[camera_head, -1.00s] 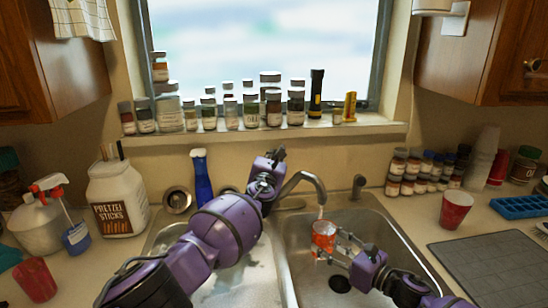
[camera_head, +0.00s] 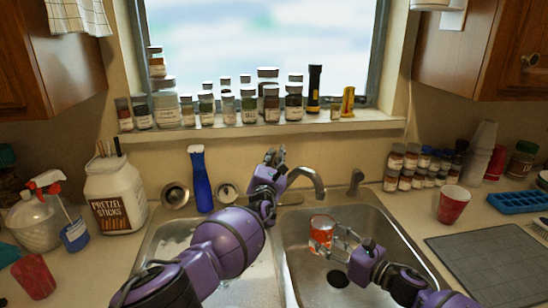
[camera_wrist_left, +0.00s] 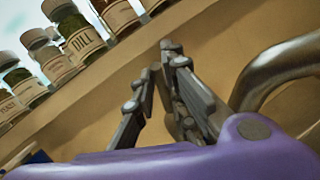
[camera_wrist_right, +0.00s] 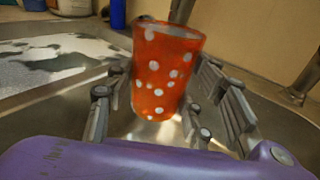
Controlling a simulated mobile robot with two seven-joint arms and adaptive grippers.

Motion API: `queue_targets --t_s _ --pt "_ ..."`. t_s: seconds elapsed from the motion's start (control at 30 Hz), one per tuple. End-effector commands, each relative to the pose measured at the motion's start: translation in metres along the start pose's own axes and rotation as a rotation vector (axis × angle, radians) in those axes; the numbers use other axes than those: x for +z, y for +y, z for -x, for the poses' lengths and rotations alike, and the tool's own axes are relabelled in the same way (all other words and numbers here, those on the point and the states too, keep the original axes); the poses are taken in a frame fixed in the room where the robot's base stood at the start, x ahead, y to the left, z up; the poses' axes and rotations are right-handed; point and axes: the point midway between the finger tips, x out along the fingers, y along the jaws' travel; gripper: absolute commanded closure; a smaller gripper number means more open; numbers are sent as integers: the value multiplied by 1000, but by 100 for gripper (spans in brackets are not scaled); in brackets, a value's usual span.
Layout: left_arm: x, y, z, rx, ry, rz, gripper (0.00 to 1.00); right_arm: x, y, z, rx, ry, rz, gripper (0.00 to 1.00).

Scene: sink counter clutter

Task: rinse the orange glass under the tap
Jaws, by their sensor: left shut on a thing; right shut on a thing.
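The orange glass (camera_head: 321,229) with white dots is held over the right sink basin, below and near the tap's spout (camera_head: 315,182). My right gripper (camera_head: 331,236) is shut on it; in the right wrist view the glass (camera_wrist_right: 163,70) stands nearly upright, mouth up, between the fingers. My left gripper (camera_head: 274,158) is behind the sink, left of the spout. In the left wrist view its fingers (camera_wrist_left: 160,75) are close together beside the curved tap pipe (camera_wrist_left: 265,75). What they grip, seemingly the tap's lever, is mostly hidden. No water stream shows now.
Spice jars line the sill (camera_head: 270,129). A red cup (camera_head: 453,204) and a grey mat (camera_head: 485,265) are on the right counter.

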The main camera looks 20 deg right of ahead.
Motion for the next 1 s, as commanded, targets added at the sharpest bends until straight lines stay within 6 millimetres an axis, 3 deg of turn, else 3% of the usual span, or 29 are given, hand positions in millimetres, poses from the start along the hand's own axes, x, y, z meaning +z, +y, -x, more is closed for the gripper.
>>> queue_targets --t_s 0.1,0.13,0.23,0.67,1.0 --pt "-3 3 0 4 3 -5 100 0 0 0 0 -1 0 87" --pt "-3 3 0 4 4 -5 84 0 0 0 0 -1 0 87" --pt "-3 2 0 4 3 -4 71 0 0 0 0 -1 0 87" --pt "-3 -1 3 0 5 3 71 1 0 0 0 -1 0 87" --pt "-3 0 24 1 3 6 71 1 0 0 0 -1 0 87"
